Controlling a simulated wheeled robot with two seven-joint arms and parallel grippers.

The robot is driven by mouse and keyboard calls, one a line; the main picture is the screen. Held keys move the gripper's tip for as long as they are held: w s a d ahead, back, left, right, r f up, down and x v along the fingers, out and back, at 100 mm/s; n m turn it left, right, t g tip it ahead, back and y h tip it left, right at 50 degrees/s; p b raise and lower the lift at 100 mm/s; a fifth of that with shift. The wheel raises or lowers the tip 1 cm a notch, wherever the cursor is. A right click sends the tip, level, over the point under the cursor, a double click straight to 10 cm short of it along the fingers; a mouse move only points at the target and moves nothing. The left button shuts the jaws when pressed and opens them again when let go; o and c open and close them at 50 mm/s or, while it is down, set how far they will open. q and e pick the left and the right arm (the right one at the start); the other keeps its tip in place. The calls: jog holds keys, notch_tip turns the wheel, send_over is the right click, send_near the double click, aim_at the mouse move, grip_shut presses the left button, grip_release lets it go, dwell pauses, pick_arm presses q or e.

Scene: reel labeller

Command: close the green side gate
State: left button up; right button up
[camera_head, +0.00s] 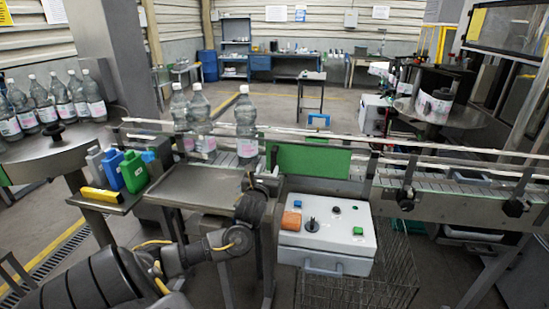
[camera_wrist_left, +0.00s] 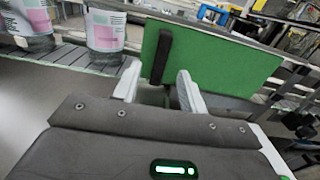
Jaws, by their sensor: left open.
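The green side gate (camera_head: 312,160) is an upright flat panel at the near side of the conveyor, right of the bottles. In the left wrist view the green gate (camera_wrist_left: 225,68) fills the upper middle, with a black upright handle (camera_wrist_left: 162,55) near its left end. My left gripper (camera_head: 265,176) is at the gate's left end in the head view. In the left wrist view its two pale fingers (camera_wrist_left: 157,88) are apart, and the handle shows beyond and between them. I cannot tell whether they touch it. My right gripper is not in view.
Clear bottles (camera_head: 246,122) stand on the conveyor (camera_head: 455,190) left of the gate. A grey control box (camera_head: 325,240) with buttons sits just below the gate. A bare metal plate (camera_head: 200,185) lies left of my gripper. More bottles (camera_head: 62,98) stand on the round table at far left.

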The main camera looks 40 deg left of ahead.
aim_at(273, 160)
pick_arm(q)
jog(key=p+x, duration=0.2)
jog(key=x, duration=0.5)
jog(key=shift+w+d+f, duration=0.1)
jog(key=shift+w, duration=0.1)
jog(key=shift+w+a, duration=0.2)
jog(key=shift+w, duration=0.1)
jog(key=shift+w+a, duration=0.2)
jog(key=shift+w+a+f, duration=0.1)
jog(key=shift+w+a, duration=0.05)
jog(key=shift+w, duration=0.15)
grip_shut()
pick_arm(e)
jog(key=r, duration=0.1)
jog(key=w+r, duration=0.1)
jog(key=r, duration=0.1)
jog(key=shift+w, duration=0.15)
